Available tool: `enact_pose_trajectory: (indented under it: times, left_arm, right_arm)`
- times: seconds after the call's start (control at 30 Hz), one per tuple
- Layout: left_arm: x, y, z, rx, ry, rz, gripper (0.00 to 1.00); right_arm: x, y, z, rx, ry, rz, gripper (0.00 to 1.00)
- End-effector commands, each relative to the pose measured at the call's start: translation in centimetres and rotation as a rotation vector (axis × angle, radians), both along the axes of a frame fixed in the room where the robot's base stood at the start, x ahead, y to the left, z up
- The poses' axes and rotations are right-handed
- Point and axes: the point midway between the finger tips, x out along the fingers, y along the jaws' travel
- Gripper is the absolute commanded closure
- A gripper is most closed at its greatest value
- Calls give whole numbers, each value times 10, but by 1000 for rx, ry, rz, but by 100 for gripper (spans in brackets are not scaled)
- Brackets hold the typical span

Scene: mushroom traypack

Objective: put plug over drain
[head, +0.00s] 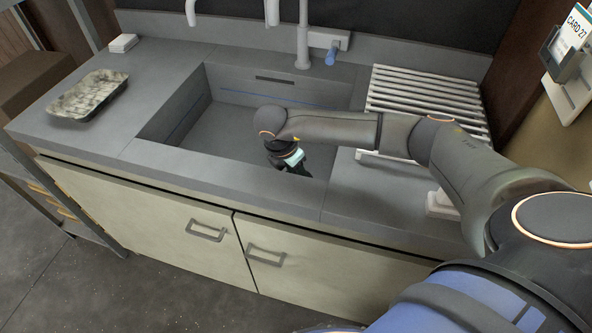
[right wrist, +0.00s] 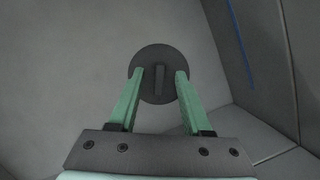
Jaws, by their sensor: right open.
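In the right wrist view a dark round plug (right wrist: 159,62) with a raised bar-shaped grip lies on the grey sink floor. My right gripper (right wrist: 161,72) is open, with its green fingers on either side of the plug's grip and apart from it. In the head view my right arm reaches from the right into the sink (head: 225,125), and its gripper (head: 297,170) is low inside, near the front right. The plug is hidden there behind my arm. I see no drain opening in either view; whether one lies under the plug I cannot tell. My left gripper is not in view.
The sink walls (right wrist: 262,62) rise close on the right in the wrist view. A faucet (head: 303,40) stands behind the sink. A white drying rack (head: 425,95) is to the right, and a mottled tray (head: 88,95) lies on the left counter. The left sink floor is clear.

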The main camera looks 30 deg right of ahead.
Motion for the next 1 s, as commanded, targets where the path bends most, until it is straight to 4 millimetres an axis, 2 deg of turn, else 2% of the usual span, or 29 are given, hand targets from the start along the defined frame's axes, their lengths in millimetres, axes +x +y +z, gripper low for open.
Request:
enact_pose_trajectory:
  times: [0.27, 0.37, 0.8, 1.0]
  left_arm:
    - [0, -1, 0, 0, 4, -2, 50]
    - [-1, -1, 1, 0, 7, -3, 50]
    - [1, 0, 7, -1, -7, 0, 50]
    - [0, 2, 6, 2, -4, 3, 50]
  right_arm:
    - [1, 1, 2, 0, -2, 1, 51]
    - [0, 5, 15, 2, -4, 1, 51]
    - [-5, 31, 100, 2, -3, 2, 51]
    - [-6, 36, 118, 1, -1, 0, 51]
